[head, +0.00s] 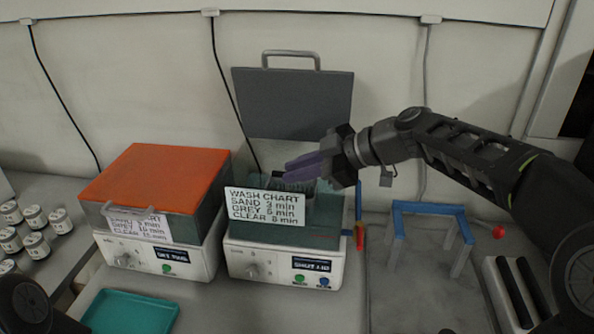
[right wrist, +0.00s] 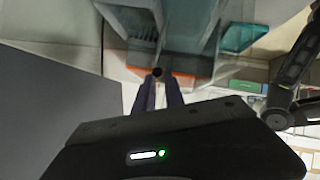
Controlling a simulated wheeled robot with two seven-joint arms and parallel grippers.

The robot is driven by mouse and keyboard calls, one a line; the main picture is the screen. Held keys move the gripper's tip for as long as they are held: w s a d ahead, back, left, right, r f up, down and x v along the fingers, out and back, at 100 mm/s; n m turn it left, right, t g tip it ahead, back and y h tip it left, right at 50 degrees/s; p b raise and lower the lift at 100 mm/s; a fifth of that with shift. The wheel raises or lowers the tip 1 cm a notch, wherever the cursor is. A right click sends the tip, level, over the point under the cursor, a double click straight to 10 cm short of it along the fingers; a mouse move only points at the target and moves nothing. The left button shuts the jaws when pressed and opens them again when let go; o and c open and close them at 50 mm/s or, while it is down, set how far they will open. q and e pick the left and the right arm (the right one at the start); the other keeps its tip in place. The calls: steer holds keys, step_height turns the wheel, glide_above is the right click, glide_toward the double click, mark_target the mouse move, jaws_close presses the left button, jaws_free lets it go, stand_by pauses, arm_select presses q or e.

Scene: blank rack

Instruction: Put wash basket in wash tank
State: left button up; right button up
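The right-hand wash tank (head: 325,215) is dark green on a white base and carries a wash chart sign (head: 264,206). Its grey lid (head: 292,110) stands open behind it. My right gripper (head: 288,168) is over this tank, with purple fingers pointing left. In the right wrist view its fingertips (right wrist: 159,85) are slightly apart, with a small dark round thing (right wrist: 157,72) at the tips. I cannot tell whether the fingers grip it. I cannot make out the wash basket clearly; the tank's inside is mostly hidden by sign and gripper. My left gripper is out of view.
A second tank (head: 212,240) with a closed orange lid (head: 150,178) stands close on the left. A teal tray (head: 130,314) lies in front. Several jars (head: 36,244) stand at far left. A blue-topped stand (head: 432,208) and a slotted block (head: 515,292) are at right.

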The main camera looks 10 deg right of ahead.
steer(key=o, duration=0.4)
steer(key=r+p, duration=0.2)
steer(key=shift+d+p, duration=0.1)
steer(key=shift+p, duration=0.25)
steer(key=shift+b+v, duration=1.1)
steer(key=shift+v, duration=4.65)
steer(key=shift+s+f, duration=0.15)
steer(key=shift+f, duration=0.05)
